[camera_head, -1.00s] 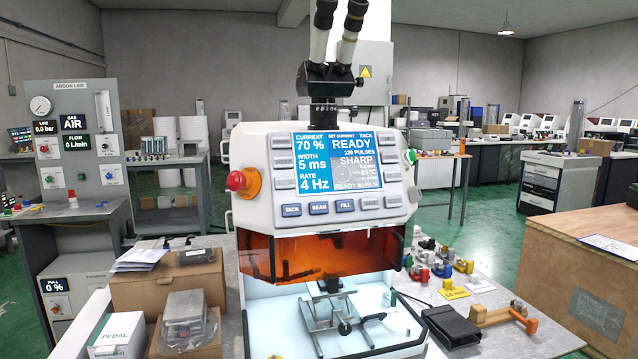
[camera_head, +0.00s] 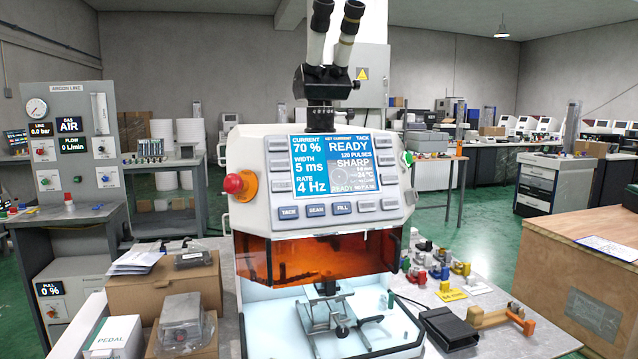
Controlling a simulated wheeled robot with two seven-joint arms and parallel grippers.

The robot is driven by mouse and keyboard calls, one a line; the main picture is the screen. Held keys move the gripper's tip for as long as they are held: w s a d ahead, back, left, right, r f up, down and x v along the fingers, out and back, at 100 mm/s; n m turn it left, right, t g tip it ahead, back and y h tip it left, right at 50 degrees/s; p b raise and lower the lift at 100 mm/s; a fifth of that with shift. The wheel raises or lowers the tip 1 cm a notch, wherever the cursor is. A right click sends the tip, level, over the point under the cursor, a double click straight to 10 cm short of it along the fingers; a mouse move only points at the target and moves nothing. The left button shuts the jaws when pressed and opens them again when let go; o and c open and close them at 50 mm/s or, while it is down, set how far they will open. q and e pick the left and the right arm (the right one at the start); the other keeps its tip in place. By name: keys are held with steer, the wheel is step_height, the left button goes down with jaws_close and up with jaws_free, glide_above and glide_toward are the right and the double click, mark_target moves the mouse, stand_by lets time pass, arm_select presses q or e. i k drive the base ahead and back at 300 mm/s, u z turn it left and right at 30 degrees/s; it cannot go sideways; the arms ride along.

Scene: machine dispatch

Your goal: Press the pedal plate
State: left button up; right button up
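A black wedge-shaped unit (camera_head: 447,328) that looks like a foot pedal lies on the grey table, just right of the welding machine (camera_head: 405,213). I cannot tell for certain that its sloped top is the pedal plate. A white box (camera_head: 112,337) marked PEDAL stands at the lower left. A grey metal unit (camera_head: 181,316) sits in an open carton beside it; what it is I cannot tell. Neither of my grippers is in view.
The machine's screen (camera_head: 337,164) reads READY, 70 %, 5 ms and 4 Hz. A red knob (camera_head: 234,184) projects from its left side. An orange-handled tool (camera_head: 505,316) and small coloured parts (camera_head: 440,272) lie at right. A wooden crate (camera_head: 570,270) stands further right.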

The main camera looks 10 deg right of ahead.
mark_target(452, 326)
steer(key=k, duration=0.5)
steer(key=z, duration=0.7)
steer(key=i, duration=0.8)
steer(key=u, duration=0.6)
